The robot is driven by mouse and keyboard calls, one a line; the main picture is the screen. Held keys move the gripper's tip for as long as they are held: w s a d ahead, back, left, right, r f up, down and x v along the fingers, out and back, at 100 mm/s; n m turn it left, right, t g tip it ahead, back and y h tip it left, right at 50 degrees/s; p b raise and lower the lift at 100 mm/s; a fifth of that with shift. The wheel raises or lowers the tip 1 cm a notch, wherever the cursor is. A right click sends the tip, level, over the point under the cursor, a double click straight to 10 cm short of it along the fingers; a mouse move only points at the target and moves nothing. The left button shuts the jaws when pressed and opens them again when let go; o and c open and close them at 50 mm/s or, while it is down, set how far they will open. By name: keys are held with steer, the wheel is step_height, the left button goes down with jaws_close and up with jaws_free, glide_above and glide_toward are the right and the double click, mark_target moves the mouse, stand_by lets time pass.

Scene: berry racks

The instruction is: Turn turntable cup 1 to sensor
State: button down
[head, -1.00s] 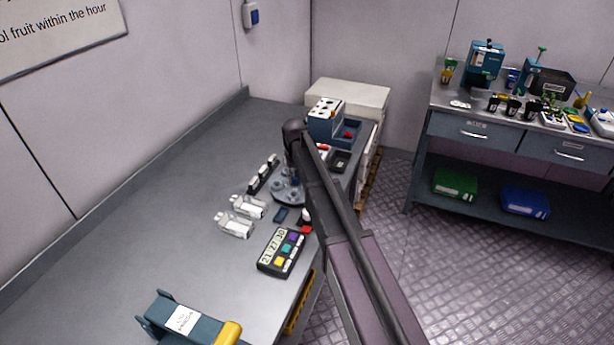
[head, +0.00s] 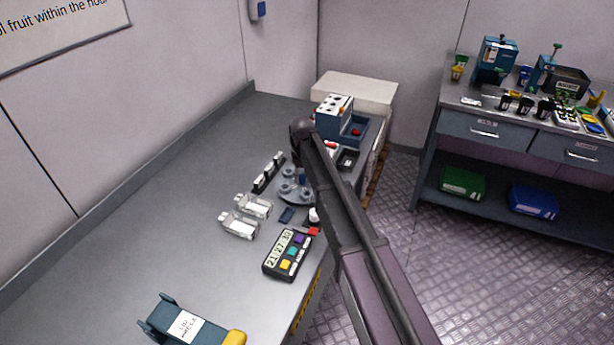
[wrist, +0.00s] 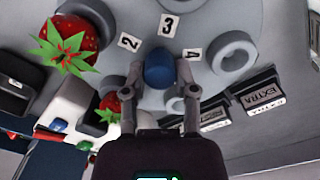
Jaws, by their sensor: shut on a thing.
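The turntable (head: 292,200) is a round grey disc on the bench, partly hidden by my arm in the head view. In the wrist view the turntable (wrist: 205,20) has ring-shaped cups around its edge, with number tags 2 (wrist: 129,41) and 3 (wrist: 168,25) showing. A strawberry (wrist: 68,42) sits in a cup at the upper left. My gripper (wrist: 161,80) has its two fingers closed around a blue knob (wrist: 160,67) on the turntable. The tag for cup 1 is not readable in either view.
A second strawberry (wrist: 110,105) shows left of my gripper. Labelled EXTRA boxes (wrist: 262,97) stand close at the right. In the head view, clear bottles (head: 240,225) and a keypad with a display (head: 288,253) lie near the turntable.

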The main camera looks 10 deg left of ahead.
steer(key=shift+d, duration=0.2)
steer(key=shift+c, duration=2)
jaws_free()
steer(key=shift+s+a, duration=0.1)
steer(key=shift+a, duration=0.05)
steer(key=shift+r, duration=0.1)
